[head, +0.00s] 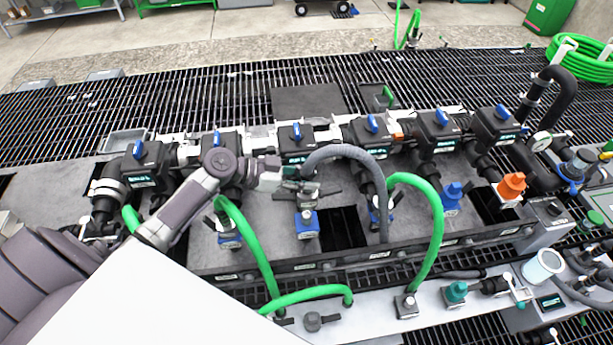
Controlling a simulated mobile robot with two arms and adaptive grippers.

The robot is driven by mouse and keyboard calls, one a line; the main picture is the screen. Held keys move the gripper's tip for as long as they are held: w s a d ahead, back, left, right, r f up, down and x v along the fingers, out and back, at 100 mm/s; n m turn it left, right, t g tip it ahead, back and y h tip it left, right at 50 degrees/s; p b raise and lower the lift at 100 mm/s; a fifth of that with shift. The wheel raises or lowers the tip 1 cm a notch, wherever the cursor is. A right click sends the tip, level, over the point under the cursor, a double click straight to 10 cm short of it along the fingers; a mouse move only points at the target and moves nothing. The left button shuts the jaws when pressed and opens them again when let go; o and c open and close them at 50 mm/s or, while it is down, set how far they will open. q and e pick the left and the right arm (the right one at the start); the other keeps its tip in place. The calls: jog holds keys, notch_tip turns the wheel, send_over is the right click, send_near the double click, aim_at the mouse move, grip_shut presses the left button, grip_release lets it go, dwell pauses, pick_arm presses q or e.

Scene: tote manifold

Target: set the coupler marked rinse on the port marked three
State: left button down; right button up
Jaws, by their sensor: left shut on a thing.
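My left gripper (296,184) reaches in from the left and is shut on a dark coupler (306,192) at the end of a grey hose (350,152). The fingers partly hide the coupler. The hose arches to the right and drops to the front of the manifold. The coupler is just above a blue-based port block (307,224) below the third valve from the left; I cannot tell whether they touch. The rinse and three markings are too small to read, so I cannot confirm which coupler or port these are. My right gripper is not in view.
A row of black valves with blue handles (296,134) stands behind the gripper. Green hoses (247,235) and (432,205) arch close on both sides. Blue (452,197) and orange (512,185) caps stand at right. A front shelf (375,318) carries a teal cap (456,291).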

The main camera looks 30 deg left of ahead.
pick_arm(q)
jog(key=shift+f+b, duration=0.6)
jog(key=shift+f, duration=0.7)
notch_tip(320, 180, down, 7)
jog(key=b, duration=0.8)
jog(key=shift+r, duration=0.15)
jog(key=c, duration=0.8)
grip_release()
jog(key=shift+s, duration=0.1)
notch_tip(320, 180, up, 10)
